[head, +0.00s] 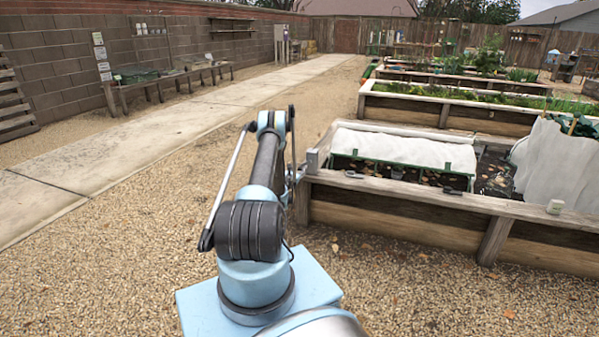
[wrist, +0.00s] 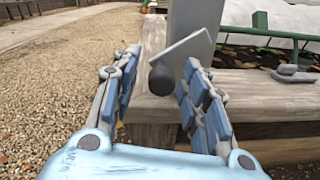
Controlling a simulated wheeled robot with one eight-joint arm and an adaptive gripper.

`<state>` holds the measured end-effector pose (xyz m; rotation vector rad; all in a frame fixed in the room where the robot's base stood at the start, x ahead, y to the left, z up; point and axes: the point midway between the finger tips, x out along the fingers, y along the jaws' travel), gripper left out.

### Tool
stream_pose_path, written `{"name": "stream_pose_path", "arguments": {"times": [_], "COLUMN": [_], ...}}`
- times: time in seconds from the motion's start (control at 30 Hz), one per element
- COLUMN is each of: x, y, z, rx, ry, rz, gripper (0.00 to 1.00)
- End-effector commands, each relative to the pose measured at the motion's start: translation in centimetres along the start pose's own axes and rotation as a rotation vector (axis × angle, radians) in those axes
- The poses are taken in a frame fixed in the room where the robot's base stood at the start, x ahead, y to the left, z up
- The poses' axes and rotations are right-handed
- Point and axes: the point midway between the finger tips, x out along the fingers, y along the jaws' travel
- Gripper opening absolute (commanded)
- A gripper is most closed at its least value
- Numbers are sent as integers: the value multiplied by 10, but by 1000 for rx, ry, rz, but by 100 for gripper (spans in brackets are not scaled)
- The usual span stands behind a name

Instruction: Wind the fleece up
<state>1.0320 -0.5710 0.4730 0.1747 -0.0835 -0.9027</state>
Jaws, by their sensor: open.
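The white fleece (head: 405,146) lies over a low green frame (head: 400,168) in the near raised bed, its front edge raised above dark soil. It also shows at the top right of the wrist view (wrist: 292,16). A grey post (head: 312,161) stands at the bed's near left corner. In the wrist view, a pale crank arm (wrist: 186,46) on this post (wrist: 194,20) ends in a dark round grip (wrist: 161,79). My gripper (wrist: 161,66) is open, its fingers to either side of the grip, with no clear contact visible. In the head view my arm hides most of the gripper.
The wooden bed rim (head: 400,190) runs below the fleece. Another white cover (head: 555,165) stands at the right. Gravel (head: 130,270) is clear to the left.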

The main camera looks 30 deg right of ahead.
Motion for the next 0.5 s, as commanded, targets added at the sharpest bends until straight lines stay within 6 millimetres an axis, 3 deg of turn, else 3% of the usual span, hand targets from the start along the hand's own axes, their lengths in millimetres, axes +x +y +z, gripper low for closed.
{"name": "stream_pose_path", "arguments": {"times": [0.33,0.5], "x": [3,3], "y": [-2,-2], "z": [0,1], "rx": [0,0], "ry": [0,0], "rz": [-1,-1], "gripper": [41,2]}}
